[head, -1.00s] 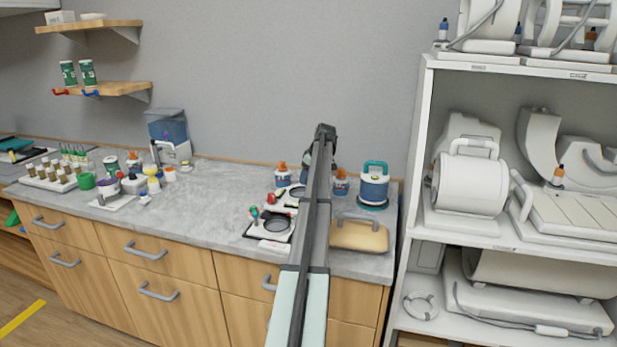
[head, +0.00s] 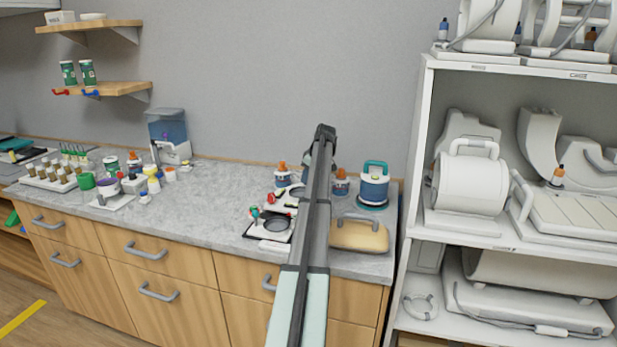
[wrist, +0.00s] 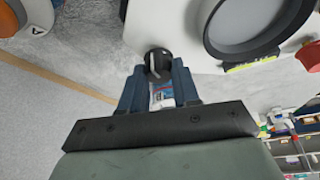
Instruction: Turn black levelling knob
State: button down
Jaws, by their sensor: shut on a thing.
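The black levelling knob (wrist: 157,62) is at the edge of a white plate (wrist: 185,30) in the wrist view. My gripper (wrist: 157,73) is shut on the knob, with one blue-grey finger on each side of it. A round, black-rimmed dish (wrist: 245,25) sits on the plate, to the right of the knob. In the head view my arm crosses in front of the counter and hides my gripper and the knob.
On the grey counter (head: 215,195), a white-and-black device (head: 275,225) lies left of my arm. A tan case (head: 358,236) and a blue canister (head: 374,187) stand to its right. A red knob (wrist: 309,56) is at the wrist view's right.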

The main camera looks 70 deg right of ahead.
jog(key=m+g+h, duration=0.1)
jog(key=m, duration=0.2)
jog(key=shift+a+m, duration=0.15)
jog(key=shift+m, duration=0.15)
jog(key=shift+w+m+g+h, duration=0.1)
jog(key=shift+m+g+h, duration=0.3)
jog(key=shift+m, duration=1)
jog(key=c, duration=0.8)
grip_release()
jog(key=v, duration=1.3)
jog(key=shift+a+r, duration=0.2)
jog(key=shift+r, duration=0.15)
